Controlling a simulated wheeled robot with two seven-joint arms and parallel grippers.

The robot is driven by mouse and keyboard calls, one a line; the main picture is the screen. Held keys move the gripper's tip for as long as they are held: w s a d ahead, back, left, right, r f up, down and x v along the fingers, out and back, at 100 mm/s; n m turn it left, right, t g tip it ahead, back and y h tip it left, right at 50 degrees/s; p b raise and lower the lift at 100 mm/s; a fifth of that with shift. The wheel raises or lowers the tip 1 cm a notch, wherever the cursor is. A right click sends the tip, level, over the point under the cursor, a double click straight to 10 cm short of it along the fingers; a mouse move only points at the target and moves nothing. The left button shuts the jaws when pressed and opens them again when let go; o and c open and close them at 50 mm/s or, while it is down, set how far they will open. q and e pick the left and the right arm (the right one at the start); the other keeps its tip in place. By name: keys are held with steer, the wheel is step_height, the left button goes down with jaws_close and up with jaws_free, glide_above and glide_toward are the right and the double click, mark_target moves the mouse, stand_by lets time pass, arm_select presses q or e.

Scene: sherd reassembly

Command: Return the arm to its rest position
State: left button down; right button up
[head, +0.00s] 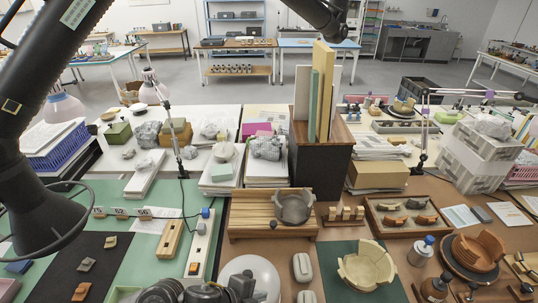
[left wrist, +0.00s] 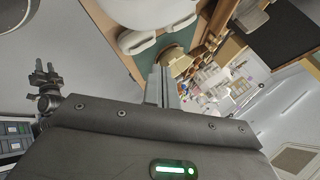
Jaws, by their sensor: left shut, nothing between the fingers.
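My left gripper (head: 243,284) is at the bottom edge of the head view, partly cut off, low at the near side of the table. In the left wrist view its pale grey fingers (left wrist: 160,86) lie together, shut and empty. A partly assembled cream bowl (head: 367,266) stands on a dark green mat at the near right, apart from the gripper. It seems to show in the left wrist view too, beyond the fingertips.
A wooden rack (head: 250,215) with a grey bowl stands behind. Sherds lie on a black mat (head: 120,270) at left. A reddish vessel (head: 478,250) stands at right.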

arm_select(q)
steer(key=s+a+f+n+g+y, duration=0.1)
steer(key=s+a+n+y, duration=0.3)
steer(key=s+a+n, duration=0.55)
steer(key=s+a+f+n+g+y, duration=0.1)
steer(key=s+a+n+y, duration=0.2)
steer(key=s+a+n, duration=0.65)
step_height(320, 180, down, 32)
steer(key=w+a+n+g+b, duration=0.1)
steer(key=w+a+n+b, duration=0.15)
steer(key=b, duration=0.25)
steer(key=s+a+f+g+b, duration=0.1)
steer(key=s+a+f+b, duration=0.2)
steer(key=s+f, duration=1.4)
step_height(320, 180, down, 3)
steer(key=shift+r+m+b, duration=0.2)
steer(key=shift+m+b, duration=0.15)
steer(key=shift+b, duration=0.3)
